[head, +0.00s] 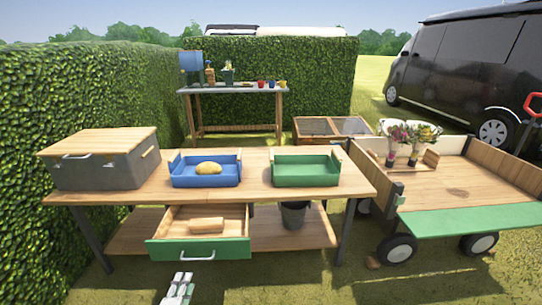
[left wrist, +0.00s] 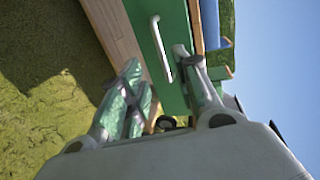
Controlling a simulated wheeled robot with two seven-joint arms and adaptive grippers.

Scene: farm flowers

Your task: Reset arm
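My left gripper (head: 182,277) shows at the bottom of the head view, in front of the open drawer (head: 198,249) and left of its white handle (head: 197,257). In the left wrist view its two fingers (left wrist: 156,58) are spread with nothing between them that I can see held. The white handle (left wrist: 162,48) on the green drawer front (left wrist: 160,75) appears beyond the fingertips, seemingly apart from them. The drawer holds a light-brown block-shaped item (head: 206,224). My right gripper is in neither view.
The wooden table (head: 255,185) carries a grey box with a wooden lid (head: 100,165), a blue tray (head: 205,181) with a yellow item, and a green tray (head: 305,173). A dark bucket (head: 293,215) is below. A cart (head: 470,222) with flowers stands right.

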